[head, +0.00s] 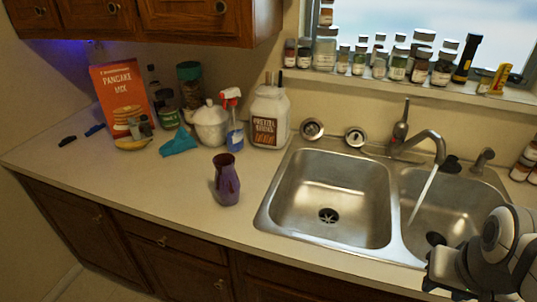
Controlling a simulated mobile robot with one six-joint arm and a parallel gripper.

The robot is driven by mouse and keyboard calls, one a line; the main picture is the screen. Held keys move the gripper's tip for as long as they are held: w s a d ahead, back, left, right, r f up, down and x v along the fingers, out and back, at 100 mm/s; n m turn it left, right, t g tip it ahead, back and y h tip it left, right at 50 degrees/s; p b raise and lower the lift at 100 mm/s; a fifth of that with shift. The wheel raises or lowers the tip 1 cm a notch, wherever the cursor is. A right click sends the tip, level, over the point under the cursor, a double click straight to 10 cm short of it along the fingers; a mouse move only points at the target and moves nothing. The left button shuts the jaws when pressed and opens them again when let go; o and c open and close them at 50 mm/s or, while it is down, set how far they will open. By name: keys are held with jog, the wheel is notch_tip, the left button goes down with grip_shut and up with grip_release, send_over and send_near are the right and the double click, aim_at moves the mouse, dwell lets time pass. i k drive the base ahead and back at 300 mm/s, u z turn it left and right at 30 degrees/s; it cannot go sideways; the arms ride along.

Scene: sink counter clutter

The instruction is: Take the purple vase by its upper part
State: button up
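The purple vase (228,182) stands upright on the counter, just left of the sink. Its narrowed neck and darker, flared rim are uncovered and face up. My gripper (440,284) is at the lower right of the head view, in front of the right sink basin and well to the right of the vase. It holds nothing that I can see. Its fingers are dark and partly cut off by the picture edge, so their opening is unclear.
The double sink (335,200) with its faucet (430,150) lies between my gripper and the vase. Behind the vase stand a spray bottle (234,125), a pretzel jar (268,115) and a white pot (211,126). A teal cloth (178,142) lies left. Counter around the vase is clear.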

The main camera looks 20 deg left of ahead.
aim_at(227, 182)
jog(key=z, duration=0.15)
jog(key=k, duration=0.85)
jog(key=u, duration=1.25)
jog(key=i, duration=1)
jog(key=u, duration=0.1)
jog(key=k, duration=0.5)
jog(key=u, duration=0.85)
jog(key=i, duration=0.5)
jog(key=z, duration=0.2)
